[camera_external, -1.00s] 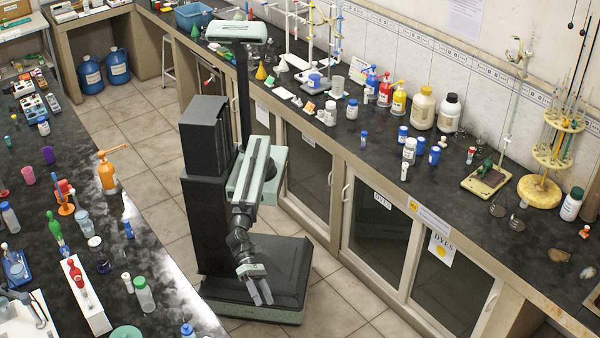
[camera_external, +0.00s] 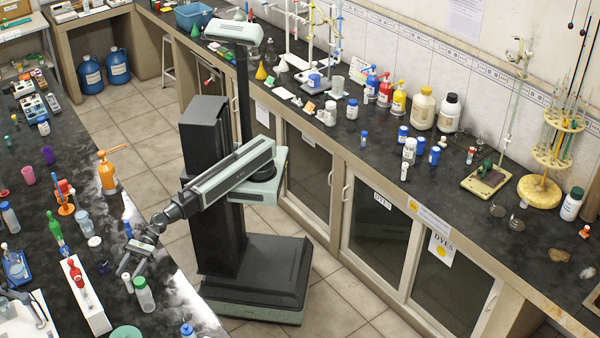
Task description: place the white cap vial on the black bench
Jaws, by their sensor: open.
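A small white-capped vial (camera_external: 127,285) stands upright on the dark left bench (camera_external: 165,300), just left of a green-capped bottle. My gripper (camera_external: 130,273) is open over the left bench, with its fingers pointing toward the vial. The fingertips are close to the vial's top; I cannot tell whether they touch it or are around it. Nothing is seen held. Another small white-capped vial (camera_external: 404,172) stands on the black bench (camera_external: 345,135) along the right wall.
The green-capped bottle (camera_external: 145,298) stands right beside my gripper. A white box (camera_external: 85,298) with a red-topped bottle lies to its left. A blue-capped vial (camera_external: 128,230) stands behind.

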